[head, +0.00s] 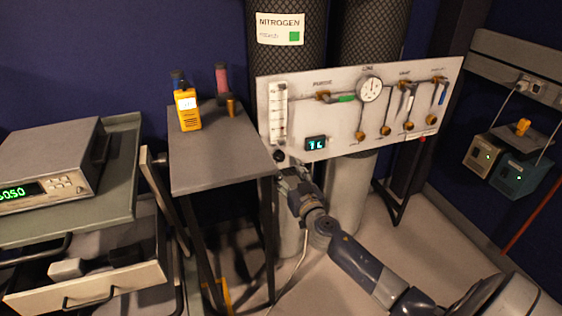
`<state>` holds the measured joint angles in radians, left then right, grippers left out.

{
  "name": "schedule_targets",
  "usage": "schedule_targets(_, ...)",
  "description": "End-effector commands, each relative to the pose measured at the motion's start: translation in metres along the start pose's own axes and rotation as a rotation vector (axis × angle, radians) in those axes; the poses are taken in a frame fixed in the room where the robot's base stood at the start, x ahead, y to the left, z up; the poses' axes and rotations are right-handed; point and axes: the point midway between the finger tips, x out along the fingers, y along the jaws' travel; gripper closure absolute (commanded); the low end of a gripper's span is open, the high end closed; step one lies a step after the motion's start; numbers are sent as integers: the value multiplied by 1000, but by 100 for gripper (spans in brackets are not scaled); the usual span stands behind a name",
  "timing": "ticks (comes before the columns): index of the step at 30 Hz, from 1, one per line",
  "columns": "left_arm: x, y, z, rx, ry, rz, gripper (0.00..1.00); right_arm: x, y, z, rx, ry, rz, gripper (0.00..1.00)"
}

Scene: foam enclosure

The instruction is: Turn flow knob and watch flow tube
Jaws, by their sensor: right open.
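The flow tube (278,112) is a clear upright tube with a scale on the left end of the white panel. The black flow knob (280,156) sits just below it at the panel's lower left corner. My right gripper (284,174) is just below the knob, with its fingertips close to it. The gripper is open; I cannot tell whether a finger touches the knob. The level inside the tube is too small to read. My left gripper is not in view.
The panel also carries a round gauge (370,89), a small digital display (316,143) and several brass valves. A grey table (215,150) with a yellow handheld meter (187,108) stands close on the left. An open drawer (90,280) juts out at lower left.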

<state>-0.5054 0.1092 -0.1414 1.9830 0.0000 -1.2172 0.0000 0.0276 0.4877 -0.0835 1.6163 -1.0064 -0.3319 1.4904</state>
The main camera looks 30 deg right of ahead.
Motion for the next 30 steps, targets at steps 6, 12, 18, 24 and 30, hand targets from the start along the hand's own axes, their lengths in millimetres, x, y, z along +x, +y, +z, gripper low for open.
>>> schedule_targets(6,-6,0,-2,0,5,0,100,35,0,0,-1,1,1,52)
schedule_targets(12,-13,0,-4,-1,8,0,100,58,0,1,-1,-1,0,52)
schedule_targets(18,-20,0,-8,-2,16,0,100,69,0,1,-1,-1,0,52)
schedule_targets(24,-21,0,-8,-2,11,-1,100,70,0,1,-1,-3,0,52)
schedule_targets(30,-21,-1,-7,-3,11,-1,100,70,0,1,-1,-2,0,73)
